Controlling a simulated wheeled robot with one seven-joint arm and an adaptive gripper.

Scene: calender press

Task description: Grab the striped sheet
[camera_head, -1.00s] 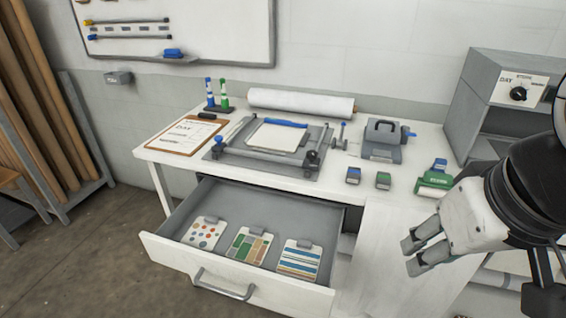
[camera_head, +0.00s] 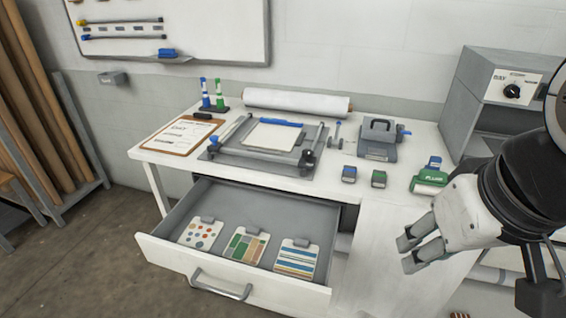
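The striped sheet (camera_head: 297,259) has blue and tan stripes on white and a grey tab at its top edge. It lies flat in the open drawer (camera_head: 262,213), rightmost of three patterned sheets. My gripper (camera_head: 408,254) is to the right of the drawer and apart from the sheet. Its two fingers point left with a narrow gap between them, and it holds nothing that I can see.
A dotted sheet (camera_head: 201,234) and a colour-block sheet (camera_head: 246,245) lie left of the striped one. The drawer's front with its handle (camera_head: 220,287) faces me. Above stands the table with a press frame (camera_head: 231,158), a grey block (camera_head: 377,150) and small stamps. A grey cabinet (camera_head: 478,85) stands at the right.

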